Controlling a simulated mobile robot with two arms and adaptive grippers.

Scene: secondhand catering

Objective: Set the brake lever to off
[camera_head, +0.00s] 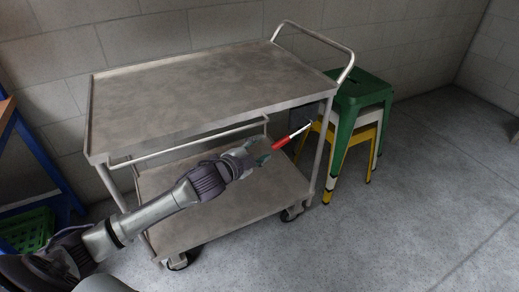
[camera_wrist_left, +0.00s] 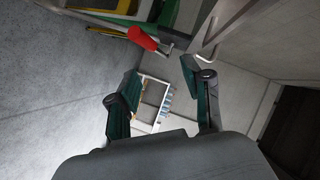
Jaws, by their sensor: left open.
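The brake lever has a red grip (camera_head: 281,143) and a thin pale rod running up and right to the trolley's right-hand post. In the left wrist view the red grip (camera_wrist_left: 142,38) lies beyond the fingertips, near the top. My left gripper (camera_head: 262,153) reaches in from the left over the lower shelf of the metal trolley (camera_head: 200,90). Its fingers (camera_wrist_left: 158,75) are apart with nothing held between them. In the head view the fingertips look close to the free end of the red grip; whether they touch cannot be told. My right gripper is in neither view.
Stacked green, white and yellow stools (camera_head: 357,92) stand right of the trolley. A blue frame (camera_head: 45,160) and a green crate (camera_head: 28,230) are at the left. The wall is close behind the trolley. The floor (camera_head: 430,170) at right is clear.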

